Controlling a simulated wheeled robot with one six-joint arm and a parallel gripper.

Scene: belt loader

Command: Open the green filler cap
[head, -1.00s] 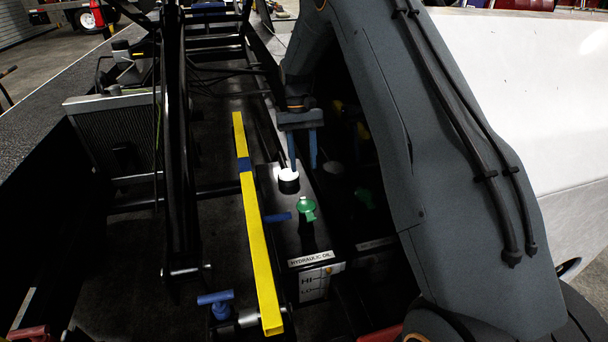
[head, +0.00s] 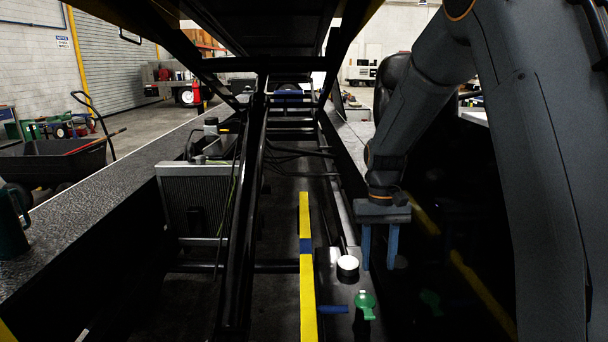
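The green filler cap (head: 365,303) sits low in the head view on top of the dark hydraulic tank (head: 338,290), with a small handle-like shape. A white-topped round cap (head: 347,267) stands on the same tank just behind and left of it. My gripper (head: 379,268) points down with its two blue fingers apart and nothing between them. In the picture its fingertips are above the green cap and right of the white-topped cap. I cannot tell the exact height of the fingertips over the tank.
A yellow bar (head: 307,285) with a blue band runs lengthwise left of the tank. A blue handle (head: 333,309) lies between bar and green cap. A radiator (head: 197,208) and black lift beams stand to the left. A dark wall and my arm fill the right.

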